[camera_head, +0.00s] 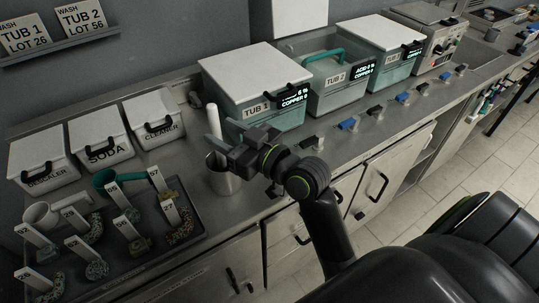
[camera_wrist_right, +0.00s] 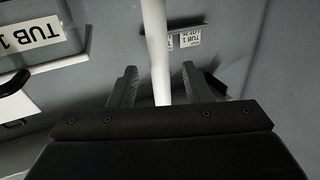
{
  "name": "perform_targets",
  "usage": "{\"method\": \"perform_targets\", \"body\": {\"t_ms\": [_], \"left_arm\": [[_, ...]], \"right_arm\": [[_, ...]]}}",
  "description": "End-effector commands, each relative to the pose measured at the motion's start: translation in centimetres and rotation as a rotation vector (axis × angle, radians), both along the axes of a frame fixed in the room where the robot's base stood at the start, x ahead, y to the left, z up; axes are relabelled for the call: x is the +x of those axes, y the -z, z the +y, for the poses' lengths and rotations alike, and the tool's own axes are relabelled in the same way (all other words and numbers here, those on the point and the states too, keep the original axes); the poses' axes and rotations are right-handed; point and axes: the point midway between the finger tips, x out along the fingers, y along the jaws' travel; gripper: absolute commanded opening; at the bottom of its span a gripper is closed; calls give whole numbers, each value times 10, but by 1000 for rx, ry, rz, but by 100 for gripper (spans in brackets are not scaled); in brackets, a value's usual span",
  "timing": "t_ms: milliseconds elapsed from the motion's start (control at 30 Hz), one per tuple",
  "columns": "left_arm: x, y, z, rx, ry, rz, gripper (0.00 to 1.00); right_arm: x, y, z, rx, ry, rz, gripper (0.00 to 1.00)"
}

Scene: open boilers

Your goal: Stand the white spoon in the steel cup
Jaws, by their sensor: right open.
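The white spoon (camera_head: 212,117) stands nearly upright, its top above my right gripper in the head view. The steel cup (camera_head: 224,181) is on the counter directly below, and the spoon's lower part is hidden by the gripper and cup, so I cannot see where it ends. My right gripper (camera_head: 216,147) is open above the cup's rim. In the right wrist view the white spoon (camera_wrist_right: 156,45) rises between the two separated fingers of my right gripper (camera_wrist_right: 157,86), with gaps on both sides. My left gripper is not in view.
A tray (camera_head: 190,238) of tagged parts is at the lower left. White-lidded boxes, including the soda box (camera_head: 103,152), stand behind it. Tub 1 (camera_head: 285,119) and other tubs stand behind and right of the cup.

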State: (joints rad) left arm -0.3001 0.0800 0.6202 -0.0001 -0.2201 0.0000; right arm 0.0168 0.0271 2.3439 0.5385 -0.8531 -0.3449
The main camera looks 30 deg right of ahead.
Motion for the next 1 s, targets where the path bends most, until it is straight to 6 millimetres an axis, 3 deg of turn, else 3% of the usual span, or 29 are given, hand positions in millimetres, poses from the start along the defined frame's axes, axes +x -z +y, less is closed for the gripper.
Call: {"method": "perform_targets", "body": {"t_ms": [233, 300, 700, 1000], "left_arm": [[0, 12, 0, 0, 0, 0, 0], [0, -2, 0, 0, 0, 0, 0], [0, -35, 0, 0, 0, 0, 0], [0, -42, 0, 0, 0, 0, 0]], "right_arm": [[-55, 3, -23, -8, 0, 1, 44], [-62, -3, -26, -1, 0, 6, 44], [-107, -3, -46, 0, 0, 6, 44], [-129, 0, -55, -1, -1, 2, 44]]}}
